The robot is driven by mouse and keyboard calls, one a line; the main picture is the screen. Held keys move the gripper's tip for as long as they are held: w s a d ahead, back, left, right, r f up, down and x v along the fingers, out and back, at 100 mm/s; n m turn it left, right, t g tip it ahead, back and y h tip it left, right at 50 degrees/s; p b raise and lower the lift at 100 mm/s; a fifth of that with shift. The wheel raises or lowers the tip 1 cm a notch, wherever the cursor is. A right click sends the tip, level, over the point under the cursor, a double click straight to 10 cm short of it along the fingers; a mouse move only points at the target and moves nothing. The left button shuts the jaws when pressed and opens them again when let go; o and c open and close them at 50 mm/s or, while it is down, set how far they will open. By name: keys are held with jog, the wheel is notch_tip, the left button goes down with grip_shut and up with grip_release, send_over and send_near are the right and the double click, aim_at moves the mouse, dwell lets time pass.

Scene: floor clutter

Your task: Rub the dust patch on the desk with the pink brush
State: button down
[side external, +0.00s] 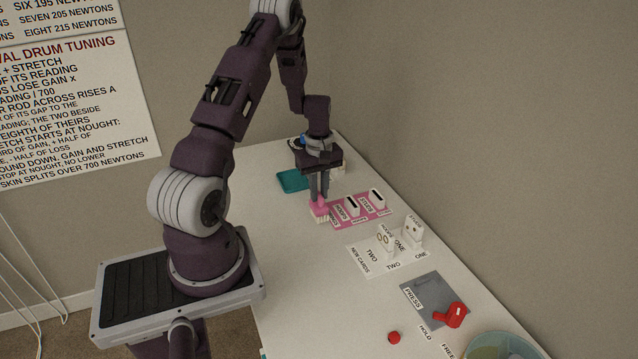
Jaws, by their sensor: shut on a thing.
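My gripper (320,190) points down over the far part of the white desk (290,245). It is shut on the pink brush (319,207), whose pale bristles face down. The bristles are at or just above the desk, at the left end of a pink mat; I cannot tell whether they touch. I cannot make out a dust patch; it may be hidden by the brush or too faint to see.
The pink mat (343,222) holds labelled white slotted pieces. A teal tray (291,181) lies behind the brush, to the left. Nearer are a white card sheet (360,259), a grey PRESS pad (421,283), a red tool (450,316), a red ball (394,337) and a round bowl (500,342).

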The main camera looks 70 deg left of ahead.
jog(key=shift+f, duration=0.45)
jog(key=shift+w+f, duration=0.5)
jog(key=shift+f, duration=0.25)
jog(key=shift+w+r, duration=0.2)
jog(key=shift+w, duration=0.6)
jog(key=shift+w+r, duration=0.15)
jog(key=shift+w, duration=0.6)
jog(key=shift+s+r, duration=0.15)
jog(key=shift+s, duration=1.65)
jog(key=shift+s+a, duration=0.15)
jog(key=shift+s, duration=0.1)
jog(key=shift+a, duration=0.4)
jog(key=shift+w+r, duration=0.1)
jog(key=shift+w, duration=1.85)
jog(key=shift+s+r, duration=0.15)
jog(key=shift+s, duration=1.85)
jog(key=shift+w+r, duration=0.1)
jog(key=shift+r, duration=3.35)
